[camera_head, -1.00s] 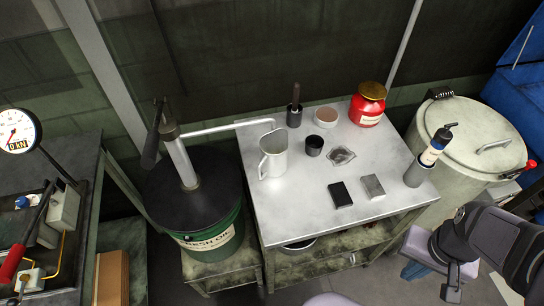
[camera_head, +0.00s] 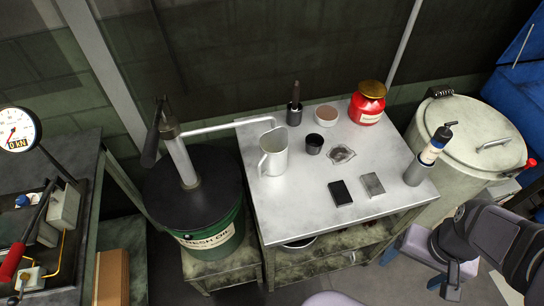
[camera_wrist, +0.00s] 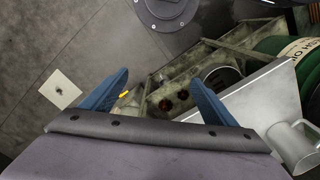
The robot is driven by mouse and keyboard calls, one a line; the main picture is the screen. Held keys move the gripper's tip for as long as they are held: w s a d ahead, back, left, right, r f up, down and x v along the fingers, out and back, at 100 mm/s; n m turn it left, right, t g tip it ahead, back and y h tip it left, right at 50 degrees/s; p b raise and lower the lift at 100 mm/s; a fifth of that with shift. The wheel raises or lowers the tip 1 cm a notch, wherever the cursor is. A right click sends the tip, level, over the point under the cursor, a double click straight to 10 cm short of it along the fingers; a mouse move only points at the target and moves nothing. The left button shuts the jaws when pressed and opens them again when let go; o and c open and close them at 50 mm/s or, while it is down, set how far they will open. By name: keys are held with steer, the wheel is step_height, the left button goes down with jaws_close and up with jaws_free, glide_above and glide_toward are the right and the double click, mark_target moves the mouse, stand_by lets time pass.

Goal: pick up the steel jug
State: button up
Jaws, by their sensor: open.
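The steel jug (camera_head: 273,157) is a pale grey, open-topped cylinder with a spout and a side handle. It stands upright at the left of the metal table (camera_head: 285,210), under the end of a pump spout pipe (camera_head: 225,127). In the wrist view the jug (camera_wrist: 290,147) shows at the lower right, partly cut by the frame edge. My gripper (camera_wrist: 160,82) shows two blue fingers spread wide with nothing between them. It is well apart from the jug. In the head view my dark arm is at the lower right, beyond the table's right side.
On the table are a red jar (camera_head: 368,103), a dark cup (camera_head: 313,144), a tan-topped tin (camera_head: 326,115), a black block (camera_head: 340,193), a grey block (camera_head: 372,184) and a bottle in a holder (camera_head: 428,158). A green oil drum (camera_head: 212,239) stands left. The table's front is clear.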

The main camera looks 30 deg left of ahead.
mark_target(273, 156)
stand_by(0.3)
steer(key=w+a+r+n+p, duration=0.2)
steer(key=w+a+n, duration=0.1)
steer(key=w+a, duration=0.5)
steer(key=s+a+f+n+t+h+p, duration=0.2)
steer(key=a+n, duration=0.5)
steer(key=a, duration=2.4)
steer(key=w+a+m+y+b, duration=0.1)
steer(key=w, duration=0.1)
steer(key=w+a+m+t+y+b, duration=0.1)
steer(key=w+m+b, duration=0.1)
steer(key=w+a+m+y+b, duration=0.1)
steer(key=w, duration=0.2)
steer(key=shift+a+f+t+y+b, duration=0.2)
steer(key=shift+f+t+y+b, duration=0.1)
steer(key=shift+f+t+b, duration=0.1)
steer(key=shift+m, duration=0.4)
steer(key=shift+w+a+p+x, duration=0.15)
steer(key=shift+p+x, duration=0.65)
steer(key=shift+x, duration=1)
steer(key=shift+w+a+p+x, duration=0.1)
steer(key=shift+w+p+x, duration=0.15)
steer(key=shift+p+x, duration=1.05)
steer(key=shift+w+f+b, duration=0.15)
steer(key=shift+f+b, duration=0.15)
steer(key=shift+b, duration=0.25)
